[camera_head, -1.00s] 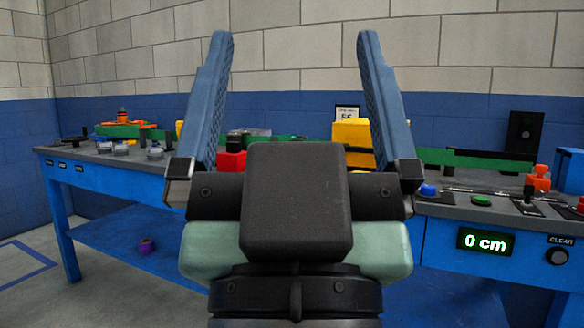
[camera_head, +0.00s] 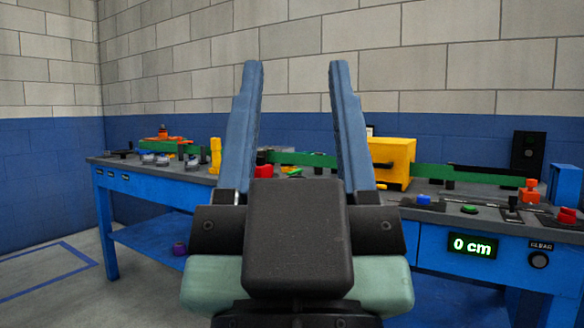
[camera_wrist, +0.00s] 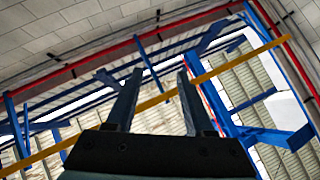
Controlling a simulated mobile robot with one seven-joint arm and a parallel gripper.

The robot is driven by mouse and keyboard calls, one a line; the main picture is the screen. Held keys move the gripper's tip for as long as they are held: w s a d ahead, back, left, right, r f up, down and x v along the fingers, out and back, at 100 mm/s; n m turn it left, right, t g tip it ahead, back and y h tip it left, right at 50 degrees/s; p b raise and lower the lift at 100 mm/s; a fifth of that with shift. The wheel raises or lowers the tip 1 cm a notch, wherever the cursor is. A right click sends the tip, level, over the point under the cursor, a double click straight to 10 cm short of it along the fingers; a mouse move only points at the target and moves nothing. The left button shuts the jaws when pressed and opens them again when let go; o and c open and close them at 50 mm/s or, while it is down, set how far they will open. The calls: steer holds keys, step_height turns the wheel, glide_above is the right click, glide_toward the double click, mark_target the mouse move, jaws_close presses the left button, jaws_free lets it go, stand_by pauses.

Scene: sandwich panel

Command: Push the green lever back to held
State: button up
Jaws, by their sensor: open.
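My gripper (camera_head: 297,72) is open and empty in the head view, its two blue fingers pointing up in front of the bench. It also shows in the wrist view (camera_wrist: 159,75), pointing toward the ceiling. No green lever can be clearly made out. Long green bars run along the bench, one (camera_head: 462,173) on the right and one (camera_head: 300,159) partly hidden behind my fingers. A green button (camera_head: 469,209) sits on the right part of the bench top. My gripper appears apart from all of these.
The blue bench (camera_head: 150,189) spans the view. On it stand a yellow box (camera_head: 392,160), a yellow upright piece (camera_head: 215,155), a blue button (camera_head: 423,199) and an orange knob (camera_head: 529,190). A display (camera_head: 472,245) reads 0 cm. Open floor lies at the left.

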step_height(320, 180, up, 8)
steer(key=p, duration=0.7)
steer(key=shift+r, duration=0.15)
steer(key=c, duration=0.7)
step_height(320, 180, up, 35)
steer(key=p, duration=3.5)
steer(key=shift+s+r, duration=0.1)
steer(key=shift+r, duration=0.05)
jaws_close()
